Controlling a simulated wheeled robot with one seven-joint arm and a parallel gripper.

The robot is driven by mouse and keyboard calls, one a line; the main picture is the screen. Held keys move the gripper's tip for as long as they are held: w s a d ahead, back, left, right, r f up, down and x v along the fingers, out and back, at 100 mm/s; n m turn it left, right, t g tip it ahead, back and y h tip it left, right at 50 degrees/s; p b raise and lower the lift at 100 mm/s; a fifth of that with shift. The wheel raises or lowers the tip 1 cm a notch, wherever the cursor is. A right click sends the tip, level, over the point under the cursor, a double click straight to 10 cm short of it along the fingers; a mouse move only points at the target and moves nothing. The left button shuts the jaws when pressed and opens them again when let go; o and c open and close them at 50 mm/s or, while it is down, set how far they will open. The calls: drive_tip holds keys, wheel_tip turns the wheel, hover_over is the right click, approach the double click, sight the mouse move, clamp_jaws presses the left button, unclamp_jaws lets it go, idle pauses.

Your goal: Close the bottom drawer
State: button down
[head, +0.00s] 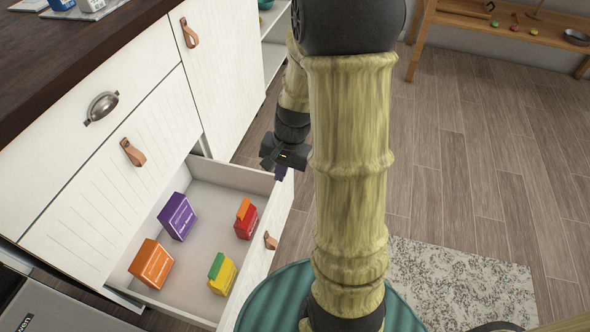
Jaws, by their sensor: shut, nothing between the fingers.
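The bottom drawer (200,295) of the white cabinet is pulled out. It holds a purple box (177,217), an orange box (151,263), a red box (246,219) and a yellow box with a green top (222,274). Its front panel, at the right, carries a brown leather handle (270,240). My gripper (281,174) is shut and empty, pointing down near the far end of the drawer front. I cannot tell whether it touches the drawer. My arm crosses the middle of the view and hides part of the floor.
The middle drawer (113,185) and top drawer (80,112) are shut under a dark countertop (78,60). A cabinet door (218,60) is also shut. A speckled rug (455,285) lies at right. A wooden shelf (510,22) stands behind. Wood floor around is free.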

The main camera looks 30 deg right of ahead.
drive_tip(key=w+d+f+m+t+y, duration=0.2)
drive_tip(key=d+f+m, duration=0.4)
drive_tip(key=d+m, duration=0.3)
drive_tip(key=w+d+f+m+t+y, duration=0.2)
drive_tip(key=w+d+f+m+t, duration=0.1)
drive_tip(key=d+f+m, duration=0.4)
drive_tip(key=w+d+m, duration=0.1)
drive_tip(key=d+m, duration=0.1)
drive_tip(key=d, duration=0.2)
drive_tip(key=shift+w+d+p, duration=0.25)
drive_tip(key=shift+d+p, duration=0.1)
drive_tip(key=shift+d, duration=0.05)
drive_tip(key=shift+f, duration=0.1)
drive_tip(key=b, duration=0.6)
approach(289, 171)
drive_tip(key=x, duration=0.4)
drive_tip(key=shift+w+d+f, duration=0.1)
drive_tip(key=shift+d+f, duration=0.1)
drive_tip(key=shift+f, duration=0.2)
drive_tip(key=shift+w+a+r, duration=0.15)
drive_tip(key=shift+w+a, duration=0.3)
